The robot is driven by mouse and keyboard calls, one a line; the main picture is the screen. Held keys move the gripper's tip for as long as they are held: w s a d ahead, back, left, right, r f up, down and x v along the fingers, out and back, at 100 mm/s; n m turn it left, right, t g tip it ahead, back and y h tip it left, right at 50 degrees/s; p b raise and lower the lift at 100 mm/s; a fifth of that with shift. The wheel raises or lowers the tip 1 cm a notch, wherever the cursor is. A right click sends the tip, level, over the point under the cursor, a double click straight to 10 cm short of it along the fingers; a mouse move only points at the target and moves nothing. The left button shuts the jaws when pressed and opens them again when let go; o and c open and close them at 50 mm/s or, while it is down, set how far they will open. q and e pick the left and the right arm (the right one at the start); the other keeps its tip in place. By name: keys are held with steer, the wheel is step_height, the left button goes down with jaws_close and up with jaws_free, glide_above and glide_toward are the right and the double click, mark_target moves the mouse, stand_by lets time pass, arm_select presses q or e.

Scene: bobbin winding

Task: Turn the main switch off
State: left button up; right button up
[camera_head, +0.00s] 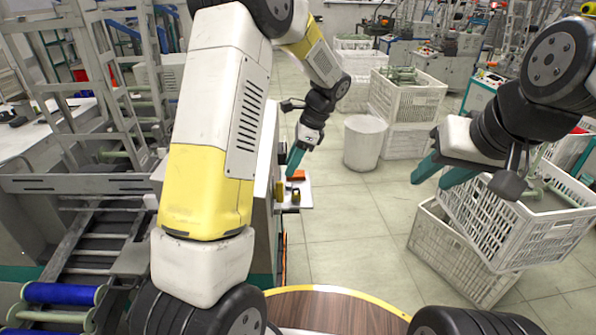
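My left gripper (293,163) points down over a small white shelf (305,201) on the side of the machine (265,165). Its teal fingers overlap in this view, so whether they are parted is unclear. An orange-red part (297,175) is right by the fingertips; I cannot tell if they touch. A yellow part (281,191) and a small dark part stand on the shelf beside it. I cannot make out for sure which part is the main switch; my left arm hides much of the machine. My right gripper (441,175) is open and empty, its teal fingers apart, at the right.
White crates (455,258) stand on the floor under my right gripper, one tilted on another. More crates (408,95) and a white round bin (365,142) stand behind. A metal frame with rollers and blue bobbins (62,294) is at left. The middle floor is clear.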

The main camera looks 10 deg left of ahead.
mark_target(282, 182)
arm_select(q)
steer(key=x, duration=0.6)
steer(key=shift+a+f, duration=0.1)
steer(key=shift+f, duration=0.15)
jaws_close()
